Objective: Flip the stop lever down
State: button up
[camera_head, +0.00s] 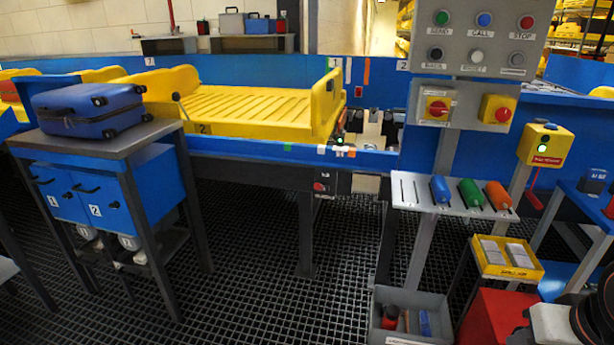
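A yellow control box (546,144) stands on a grey post at the right, with a lit green lamp and a red label too small to read surely. A red-ended lever (534,200) shows just below this box, slanting downward, its red end lowest. Nothing touches it. My gripper is not in view. Only a dark rounded part of my arm with an orange ring shows at the bottom right corner, low and well apart from the lever.
A grey button panel (480,42) stands left of the box, above a shelf (410,190) with blue, green and orange cylinders. A yellow card tray (507,258), a red box (490,318) and a grey bin (383,330) are below. A yellow tray (250,105) sits on the conveyor.

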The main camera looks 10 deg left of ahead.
aim_at(319, 187)
jog(key=i+j, duration=0.15)
jog(key=j, duration=0.25)
jog(key=i+j, duration=0.2)
jog(key=j, duration=0.2)
jog(key=i+j, duration=0.15)
jog(key=j, duration=0.25)
jog(key=i+j, duration=0.15)
jog(key=j, duration=0.25)
jog(key=i+j, duration=0.2)
jog(key=j, duration=0.2)
jog(key=k, duration=0.2)
